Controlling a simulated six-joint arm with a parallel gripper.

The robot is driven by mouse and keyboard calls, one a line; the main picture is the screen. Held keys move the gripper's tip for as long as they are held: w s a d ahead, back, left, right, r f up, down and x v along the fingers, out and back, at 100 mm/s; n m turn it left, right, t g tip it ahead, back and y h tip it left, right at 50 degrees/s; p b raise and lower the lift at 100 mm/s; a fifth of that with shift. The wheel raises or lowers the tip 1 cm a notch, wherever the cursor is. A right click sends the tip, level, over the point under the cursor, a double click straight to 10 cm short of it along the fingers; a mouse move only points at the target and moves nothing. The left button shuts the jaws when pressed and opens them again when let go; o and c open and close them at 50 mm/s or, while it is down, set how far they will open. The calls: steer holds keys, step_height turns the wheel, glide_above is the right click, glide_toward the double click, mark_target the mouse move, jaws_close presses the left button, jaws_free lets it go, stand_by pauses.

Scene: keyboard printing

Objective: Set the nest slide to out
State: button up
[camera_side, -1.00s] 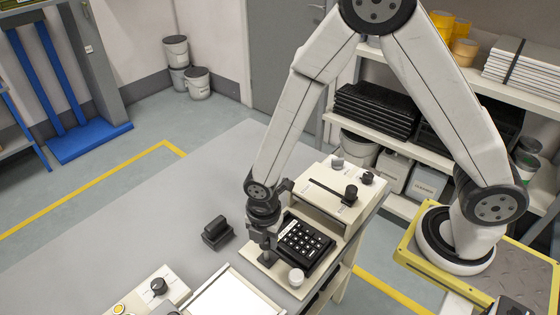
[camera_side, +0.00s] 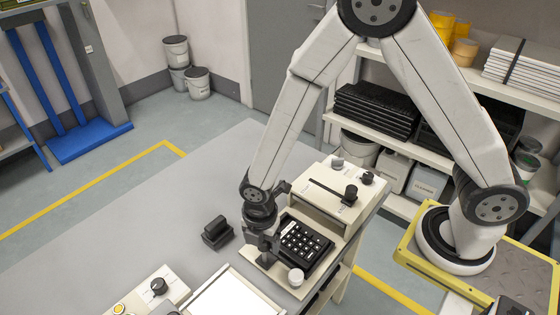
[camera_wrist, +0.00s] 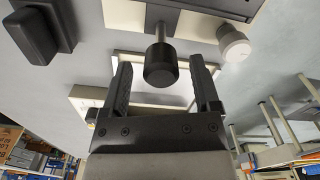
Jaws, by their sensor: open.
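The keyboard nest (camera_side: 303,243) is a black tray with pale-topped keys, on the cream printing unit in the side view. In the wrist view a black cylindrical knob (camera_wrist: 160,66) on a grey post stands at a dark strip on the unit's edge; it looks like the slide's handle. My gripper (camera_wrist: 160,68) is open, with one finger on either side of the knob in the picture and gaps showing at both sides. In the side view my gripper (camera_side: 268,250) is at the nest's left edge and hides the knob.
A white round knob (camera_side: 296,277) stands at the unit's near corner and shows in the wrist view (camera_wrist: 233,43). A black stamp-like block (camera_side: 216,232) lies left of my gripper. A white framed panel (camera_side: 232,294) is in front. The unit's top has a slotted black knob (camera_side: 350,193).

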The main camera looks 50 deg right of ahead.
steer(key=shift+r, duration=0.1)
steer(key=shift+r, duration=3.8)
steer(key=shift+d, duration=0.1)
steer(key=shift+d+r+m, duration=0.25)
steer(key=shift+d+m, duration=0.25)
steer(key=shift+m, duration=0.2)
steer(key=s+d+r+m+t, duration=0.1)
steer(key=s+d+r+m, duration=0.1)
steer(key=d+m, duration=0.5)
steer(key=s+d+r+m+t, duration=0.1)
steer(key=s+d+r+m, duration=0.1)
steer(key=d+m, duration=0.5)
steer(key=shift+d+r+m+t, duration=0.15)
steer(key=shift+m+t, duration=0.15)
steer(key=shift+m, duration=2.7)
steer(key=shift+w, duration=0.1)
